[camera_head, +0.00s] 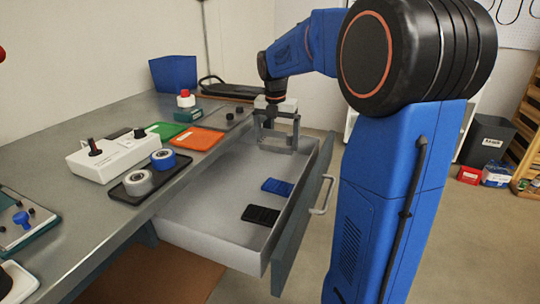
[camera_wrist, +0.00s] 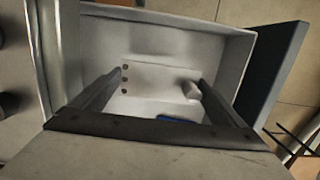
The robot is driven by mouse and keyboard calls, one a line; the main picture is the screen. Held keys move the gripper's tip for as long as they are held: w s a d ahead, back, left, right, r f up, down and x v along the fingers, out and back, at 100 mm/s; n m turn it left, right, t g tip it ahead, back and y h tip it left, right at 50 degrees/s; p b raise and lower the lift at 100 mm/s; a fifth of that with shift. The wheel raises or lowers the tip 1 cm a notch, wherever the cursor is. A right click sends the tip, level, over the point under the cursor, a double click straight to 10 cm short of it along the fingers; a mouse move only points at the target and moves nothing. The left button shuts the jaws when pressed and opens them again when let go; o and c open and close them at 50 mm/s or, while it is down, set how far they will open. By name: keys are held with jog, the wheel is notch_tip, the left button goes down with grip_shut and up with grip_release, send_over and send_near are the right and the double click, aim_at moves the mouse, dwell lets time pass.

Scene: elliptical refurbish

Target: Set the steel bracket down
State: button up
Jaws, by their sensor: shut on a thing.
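My gripper (camera_head: 276,133) hangs over the far part of the open drawer (camera_head: 202,240) in the head view. It is shut on the steel bracket (camera_head: 278,146), a grey piece between its fingers, which are set wide apart. In the wrist view, my gripper (camera_wrist: 153,78) has a finger on each side of the pale bracket plate (camera_wrist: 155,80), which shows several dark holes at its left. The bracket looks above the drawer floor, but its exact height is hard to tell. Its underside is hidden.
A blue item (camera_head: 277,186) and a black item (camera_head: 261,215) lie in the drawer, with bare floor left of them. The workbench left of it bears an orange tray (camera_head: 198,139), a green tray (camera_head: 165,131), a white control box (camera_head: 112,157) and a black tray with rolls (camera_head: 134,198).

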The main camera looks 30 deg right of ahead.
aim_at(277, 151)
jog(key=shift+f, duration=2.35)
jog(key=o, duration=1.1)
jog(key=shift+f, duration=0.15)
jog(key=r, duration=0.8)
jog(key=s+a+r, duration=0.1)
jog(key=r, duration=0.3)
jog(key=shift+r, duration=0.1)
jog(key=shift+a, duration=0.15)
